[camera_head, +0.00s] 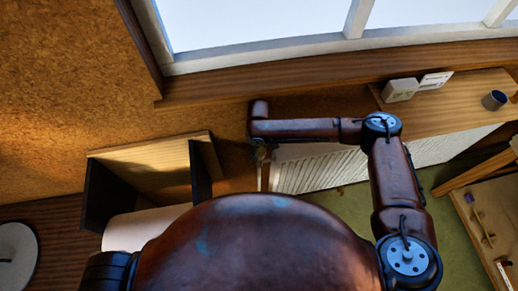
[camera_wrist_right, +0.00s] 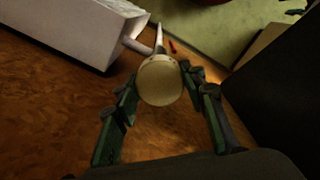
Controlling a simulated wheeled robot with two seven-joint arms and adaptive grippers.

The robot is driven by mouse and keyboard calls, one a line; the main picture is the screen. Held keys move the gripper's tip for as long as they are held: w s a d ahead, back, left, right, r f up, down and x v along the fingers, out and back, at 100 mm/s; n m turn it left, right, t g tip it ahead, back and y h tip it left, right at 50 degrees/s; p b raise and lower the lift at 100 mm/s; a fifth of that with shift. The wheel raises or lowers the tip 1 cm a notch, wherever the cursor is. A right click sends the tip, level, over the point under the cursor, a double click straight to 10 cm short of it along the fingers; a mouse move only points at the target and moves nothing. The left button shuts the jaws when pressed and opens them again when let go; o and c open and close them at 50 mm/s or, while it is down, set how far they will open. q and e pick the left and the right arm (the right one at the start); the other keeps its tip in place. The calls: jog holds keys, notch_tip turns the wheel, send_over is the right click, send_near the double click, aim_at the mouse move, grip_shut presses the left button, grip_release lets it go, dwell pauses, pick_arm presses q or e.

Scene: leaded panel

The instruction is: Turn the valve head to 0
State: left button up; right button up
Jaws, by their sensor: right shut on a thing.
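The valve head (camera_wrist_right: 160,82) is a rounded cream knob in the middle of the right wrist view. It sits beside the end of the white radiator (camera_wrist_right: 75,28), which also shows in the head view (camera_head: 318,170). My right gripper (camera_wrist_right: 160,77) is shut on the valve head, with one dark green finger on each side of it. In the head view my right gripper (camera_head: 259,150) is small and dark at the left end of the radiator, and it mostly hides the valve head there. No numbers or mark can be read on the knob. My left gripper is not in view.
A wooden window sill (camera_head: 300,78) runs above the radiator. A black-sided open box (camera_head: 150,155) stands left of the valve. A wooden shelf (camera_head: 440,112) at right bears small white boxes (camera_head: 400,90) and a grey cup (camera_head: 494,100). Green floor (camera_head: 345,205) lies below the radiator.

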dwell(0.3)
jog(key=o, duration=1.2)
jog(key=shift+c, duration=0.2)
notch_tip(320, 180, up, 12)
